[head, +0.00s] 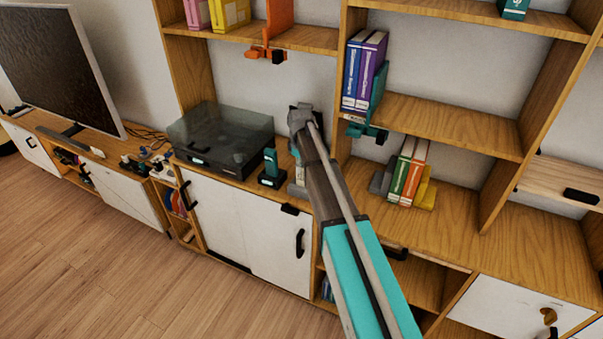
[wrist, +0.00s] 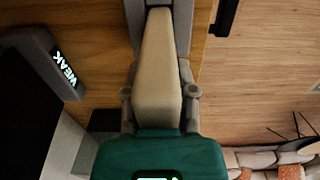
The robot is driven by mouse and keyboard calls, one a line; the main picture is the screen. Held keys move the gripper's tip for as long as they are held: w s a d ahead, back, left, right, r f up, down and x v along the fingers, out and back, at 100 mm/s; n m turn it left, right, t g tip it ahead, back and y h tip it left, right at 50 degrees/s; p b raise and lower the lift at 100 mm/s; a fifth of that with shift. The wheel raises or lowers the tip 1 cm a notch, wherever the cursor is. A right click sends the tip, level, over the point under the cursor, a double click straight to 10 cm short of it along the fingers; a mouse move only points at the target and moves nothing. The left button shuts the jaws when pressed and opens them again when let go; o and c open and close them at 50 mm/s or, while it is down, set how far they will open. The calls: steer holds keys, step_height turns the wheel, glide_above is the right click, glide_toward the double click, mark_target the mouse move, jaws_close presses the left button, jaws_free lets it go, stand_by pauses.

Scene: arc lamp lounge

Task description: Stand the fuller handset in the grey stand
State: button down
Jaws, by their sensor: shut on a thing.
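My gripper (head: 298,160) points down over the cabinet top, right of the turntable. In the wrist view its fingers (wrist: 160,95) are shut on a handset with a cream body (wrist: 158,65) and a teal end (wrist: 160,150); a lit display shows at the bottom edge, its text cut off. A low grey piece, seemingly the grey stand (head: 297,189), is just below my gripper; whether the handset touches it is unclear. Another teal handset (head: 270,158) stands upright in a black base (head: 271,180) to the left. A dark grey block (wrist: 55,65) shows "WEAK" in the wrist view.
The turntable (head: 222,140) under its clear lid is close on the left. A shelf upright stands right of my gripper. Books (head: 408,170) with grey and yellow bookends are farther right. The cabinet top beyond them is bare.

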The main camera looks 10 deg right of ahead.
steer(key=shift+f+b, duration=0.5)
steer(key=shift+f, duration=0.35)
steer(key=shift+f, duration=0.2)
steer(key=shift+c, duration=2)
jaws_free()
steer(key=shift+r, duration=0.1)
steer(key=shift+r, duration=0.15)
step_height(320, 180, up, 12)
steer(key=p, duration=1.2)
steer(key=shift+s, duration=0.1)
steer(key=s+d+m, duration=0.1)
steer(key=s+m, duration=0.9)
steer(key=s, duration=1.9)
steer(key=shift+s+m, duration=0.15)
steer(key=shift+m, duration=0.25)
